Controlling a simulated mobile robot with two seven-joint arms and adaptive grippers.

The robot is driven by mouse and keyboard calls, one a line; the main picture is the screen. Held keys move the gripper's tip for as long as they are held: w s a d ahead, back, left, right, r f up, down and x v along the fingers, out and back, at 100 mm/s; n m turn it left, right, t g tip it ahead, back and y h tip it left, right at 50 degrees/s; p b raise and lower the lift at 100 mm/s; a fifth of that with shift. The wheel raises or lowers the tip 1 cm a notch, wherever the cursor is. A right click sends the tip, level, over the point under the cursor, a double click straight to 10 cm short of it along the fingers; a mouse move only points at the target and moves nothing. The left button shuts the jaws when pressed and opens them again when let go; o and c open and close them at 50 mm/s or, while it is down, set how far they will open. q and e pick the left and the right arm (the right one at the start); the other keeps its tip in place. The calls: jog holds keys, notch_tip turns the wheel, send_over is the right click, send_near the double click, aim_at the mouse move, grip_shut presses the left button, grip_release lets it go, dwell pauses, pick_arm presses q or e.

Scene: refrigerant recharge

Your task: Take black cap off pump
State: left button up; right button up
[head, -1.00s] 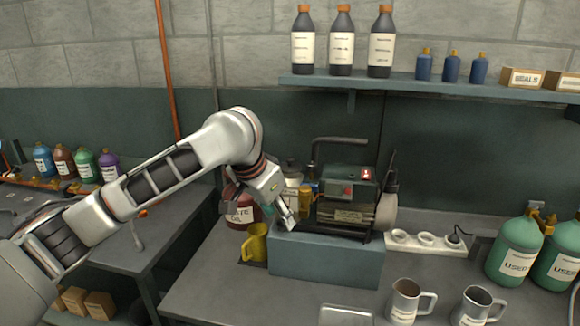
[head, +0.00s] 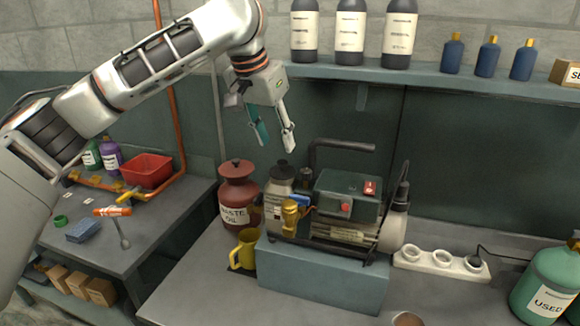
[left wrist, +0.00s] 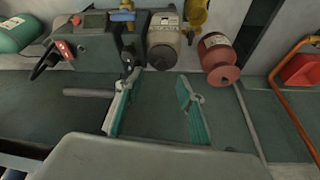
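The pump (head: 345,205) is dark green with a red switch and stands on a blue-grey block. A small black cap (head: 306,174) stands at the pump's left end, below the bent black pipe. In the left wrist view the black cap (left wrist: 128,60) is near the tip of one finger; I cannot tell whether they touch there, but the head view shows a gap. My left gripper (head: 274,146) is open and empty, above and to the left of the pump, fingers pointing down. The left wrist view also shows its spread fingers (left wrist: 157,80). My right gripper is not in view.
A cream bottle with a black lid (head: 281,178) and a red waste oil jug (head: 238,192) stand left of the pump. A yellow jug (head: 246,250) is in front. A shelf (head: 430,83) with bottles hangs above. A power strip (head: 440,260) lies to the right.

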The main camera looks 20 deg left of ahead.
aim_at(282, 161)
pick_arm(q)
jog(key=shift+w+f, duration=0.1)
jog(key=shift+f, duration=0.75)
jog(key=shift+w+x, duration=0.2)
jog(key=shift+x, duration=1.1)
jog(key=shift+w+x, duration=0.15)
jog(key=shift+x, duration=1.15)
jog(key=shift+r, duration=0.1)
grip_shut()
